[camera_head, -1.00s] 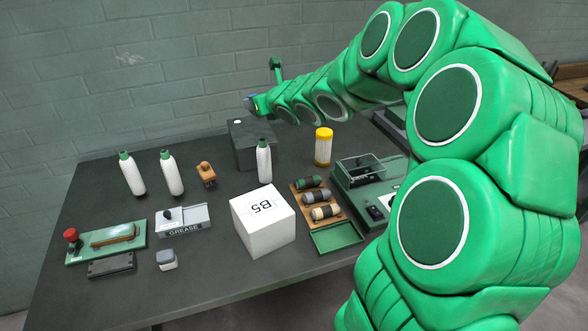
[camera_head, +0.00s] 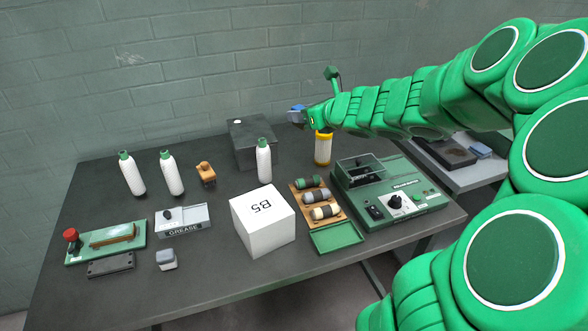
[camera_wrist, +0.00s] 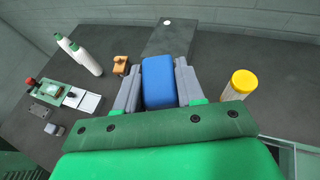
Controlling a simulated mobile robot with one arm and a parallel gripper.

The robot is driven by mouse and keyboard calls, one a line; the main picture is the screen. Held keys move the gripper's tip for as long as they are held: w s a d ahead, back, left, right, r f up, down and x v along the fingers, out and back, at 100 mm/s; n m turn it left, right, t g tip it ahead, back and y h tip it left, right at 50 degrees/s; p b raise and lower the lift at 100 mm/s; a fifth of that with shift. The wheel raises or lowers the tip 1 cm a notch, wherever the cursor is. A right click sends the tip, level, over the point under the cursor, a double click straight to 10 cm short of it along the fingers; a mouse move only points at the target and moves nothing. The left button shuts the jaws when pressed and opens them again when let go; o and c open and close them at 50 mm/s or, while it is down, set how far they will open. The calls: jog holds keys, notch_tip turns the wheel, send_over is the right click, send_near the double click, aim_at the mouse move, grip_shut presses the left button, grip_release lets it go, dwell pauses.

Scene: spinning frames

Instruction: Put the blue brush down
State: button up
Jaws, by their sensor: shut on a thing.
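The blue brush (camera_wrist: 158,82) is held between the two grey fingers of my gripper (camera_wrist: 158,90) in the wrist view. In the head view the brush (camera_head: 296,115) shows as a small blue shape at the end of my arm. My gripper (camera_head: 306,117) is shut on it and holds it above the back of the dark table (camera_head: 195,238). It appears near the right of the dark grey box (camera_head: 252,143); the exact height is hard to tell.
A yellow-capped jar (camera_head: 323,149) stands below my arm. A white bottle (camera_head: 264,162), a white B5 cube (camera_head: 263,222), a wooden rack of rolls (camera_head: 315,203) and a green machine (camera_head: 392,194) are nearby. Two bottles and a grease box (camera_head: 183,220) stand left. Bare table lies between them.

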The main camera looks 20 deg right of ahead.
jog(key=shift+f, duration=5.25)
jog(key=w+d+f, duration=0.1)
jog(key=w+f, duration=0.2)
jog(key=w, duration=0.1)
jog(key=w+f, duration=0.3)
jog(key=w, duration=0.1)
jog(key=w+d+f, duration=0.1)
jog(key=w+f, duration=0.2)
jog(key=w, duration=0.1)
jog(key=shift+w+d+f, duration=0.1)
jog(key=shift+w+d, duration=0.2)
jog(key=shift+w+f, duration=0.45)
jog(key=shift+f, duration=1.55)
jog(key=shift+f, duration=0.55)
